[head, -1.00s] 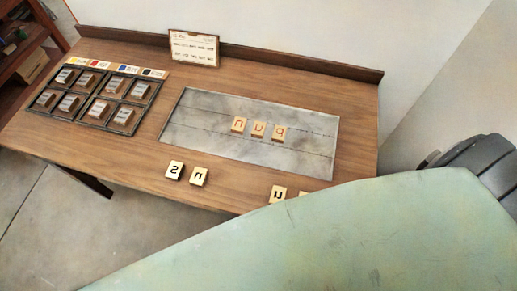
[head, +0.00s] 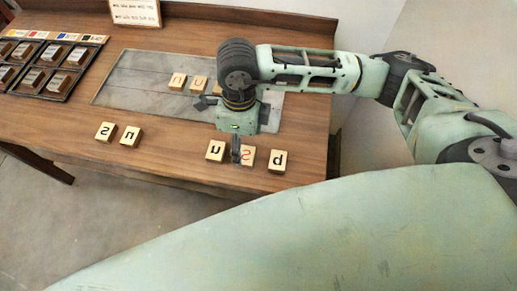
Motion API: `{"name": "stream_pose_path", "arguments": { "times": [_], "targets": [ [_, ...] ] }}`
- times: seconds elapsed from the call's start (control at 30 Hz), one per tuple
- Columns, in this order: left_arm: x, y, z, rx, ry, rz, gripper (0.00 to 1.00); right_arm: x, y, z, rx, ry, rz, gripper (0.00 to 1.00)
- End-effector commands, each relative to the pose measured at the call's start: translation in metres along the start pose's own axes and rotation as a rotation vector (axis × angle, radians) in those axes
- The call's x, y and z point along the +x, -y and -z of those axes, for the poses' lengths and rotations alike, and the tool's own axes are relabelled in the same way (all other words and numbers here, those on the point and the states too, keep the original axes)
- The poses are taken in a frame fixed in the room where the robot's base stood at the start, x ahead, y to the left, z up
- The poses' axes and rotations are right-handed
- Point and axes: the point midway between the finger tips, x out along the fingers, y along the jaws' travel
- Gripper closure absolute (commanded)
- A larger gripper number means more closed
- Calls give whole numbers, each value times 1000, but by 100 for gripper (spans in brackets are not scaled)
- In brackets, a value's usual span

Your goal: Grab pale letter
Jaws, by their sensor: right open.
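Pale wooden letter blocks lie in the head view. At the table's front edge are one dark-lettered block (head: 105,131), a second (head: 129,136), a third (head: 215,150), a block with a red letter (head: 249,156) and a dark-lettered block at the right end (head: 277,160). More pale blocks with orange letters (head: 178,81) sit on the grey slab (head: 130,85), partly hidden behind my right arm. My right gripper (head: 219,129) is open, above the front row near the red-lettered block. One finger overlaps that block's left side in the picture; contact is unclear. My left gripper is not in view.
A wooden table (head: 75,130) carries the slab. Dark trays with several small blocks (head: 30,75) stand at the left. A white card (head: 136,12) stands at the back edge. Bare wood lies between the two groups of front blocks.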

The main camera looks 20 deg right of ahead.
Motion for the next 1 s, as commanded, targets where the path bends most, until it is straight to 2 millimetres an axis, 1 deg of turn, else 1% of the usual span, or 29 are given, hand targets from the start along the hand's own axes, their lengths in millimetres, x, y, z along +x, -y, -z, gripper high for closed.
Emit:
{"name": "stream_pose_path", "arguments": {
  "times": [0.03,0.07,0.17,0.37,0.5,0.6,0.7,0.93,1.0],
  "targets": [
    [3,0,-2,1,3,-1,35,-2,8,3,1,-5,36,31],
    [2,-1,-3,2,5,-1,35,-2,10,4,2,-10,50,31],
    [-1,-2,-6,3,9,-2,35,4,14,6,5,-16,64,31],
    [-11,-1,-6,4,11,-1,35,26,13,6,4,-16,60,31],
    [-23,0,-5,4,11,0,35,46,10,6,4,-17,58,31],
    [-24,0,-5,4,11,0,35,62,11,6,4,-15,59,31],
    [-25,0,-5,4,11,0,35,70,12,5,3,-14,59,31],
    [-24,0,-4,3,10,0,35,72,12,5,2,-12,60,31],
    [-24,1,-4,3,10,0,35,72,12,5,2,-12,60,36]
  ]
}}
